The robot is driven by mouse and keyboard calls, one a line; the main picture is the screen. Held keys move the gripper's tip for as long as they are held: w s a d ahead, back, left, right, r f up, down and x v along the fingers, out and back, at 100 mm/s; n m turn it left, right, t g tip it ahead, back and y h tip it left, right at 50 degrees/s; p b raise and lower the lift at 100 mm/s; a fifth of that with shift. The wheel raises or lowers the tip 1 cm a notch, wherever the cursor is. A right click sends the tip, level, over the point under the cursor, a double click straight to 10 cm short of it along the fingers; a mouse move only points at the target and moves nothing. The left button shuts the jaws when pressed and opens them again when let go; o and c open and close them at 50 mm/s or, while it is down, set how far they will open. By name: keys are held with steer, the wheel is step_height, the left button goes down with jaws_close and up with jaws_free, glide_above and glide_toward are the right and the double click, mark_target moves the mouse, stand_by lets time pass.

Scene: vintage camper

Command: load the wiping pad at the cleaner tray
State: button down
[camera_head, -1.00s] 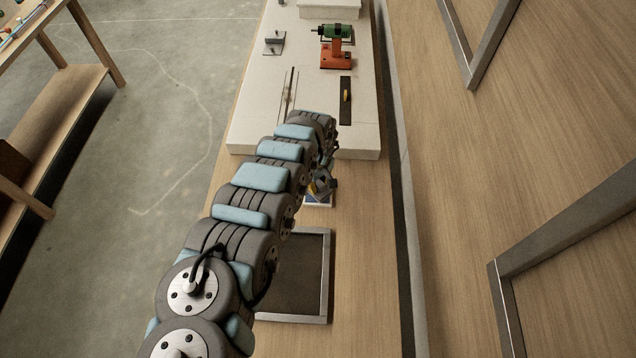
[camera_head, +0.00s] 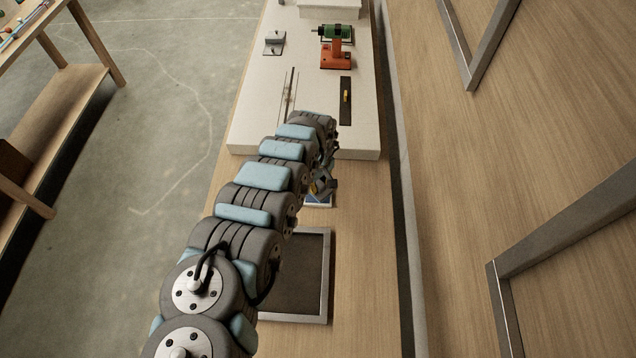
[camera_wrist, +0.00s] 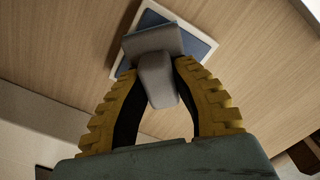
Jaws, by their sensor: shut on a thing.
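My gripper (camera_wrist: 158,76) has yellow ribbed fingers with dark inner faces. It is shut on the grey handle of the wiping pad (camera_wrist: 153,41), a plain grey block. The cleaner tray (camera_wrist: 207,43), blue with a pale rim, lies on the wooden top behind the pad in the wrist view. The pad overlaps the tray and covers part of it; I cannot tell whether they touch. In the head view, the gripper (camera_head: 323,186) is small and partly hidden by my arm, above the tray (camera_head: 318,205). The pad is not clear there.
A dark panel with a metal frame (camera_head: 327,290) lies on the wooden top nearer me. A pale raised slab (camera_head: 300,90) beyond holds an orange and green device (camera_head: 336,48), a dark strip with a yellow part (camera_head: 346,100) and a small grey bracket (camera_head: 274,42). A wall stands right.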

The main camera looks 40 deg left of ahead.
mark_target(318, 182)
stand_by(0.4)
steer(key=shift+r+p, duration=3.55)
